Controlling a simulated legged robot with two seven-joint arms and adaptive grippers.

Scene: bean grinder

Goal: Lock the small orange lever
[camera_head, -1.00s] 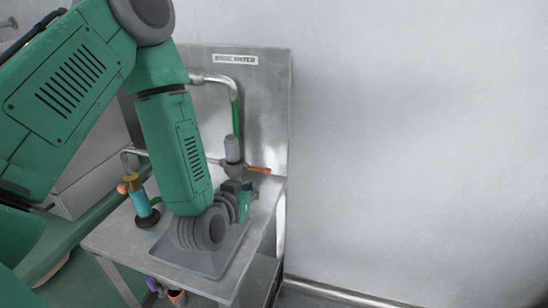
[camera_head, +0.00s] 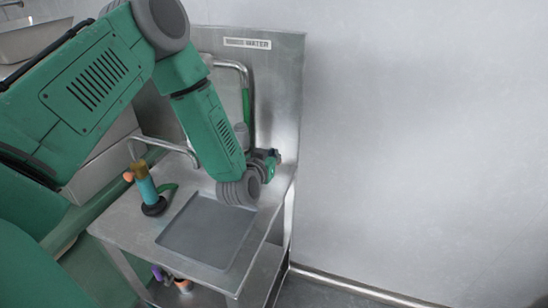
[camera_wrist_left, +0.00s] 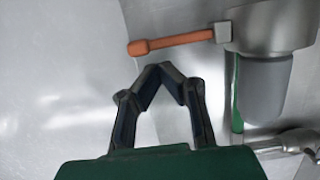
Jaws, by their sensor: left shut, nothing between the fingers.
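The small orange lever (camera_wrist_left: 178,42) shows in the left wrist view. It sticks out to the left from a grey metal fitting (camera_wrist_left: 275,28) on the pipework. My left gripper (camera_wrist_left: 163,68) is shut and empty. Its fingertips are just below the lever in that picture, with a small gap between; I cannot tell the depth. In the head view my left gripper (camera_head: 276,158) is at the right rear of the metal stand, beside the back panel. There the lever is hidden behind my left arm and gripper. My right gripper is not in view.
The metal stand (camera_head: 140,232) has a shallow grey tray (camera_head: 205,238) in its top. A teal cylindrical tool (camera_head: 146,187) stands at the left. A curved pipe with a green section (camera_head: 246,105) runs down the back panel (camera_head: 285,80). Open floor and wall are on the right.

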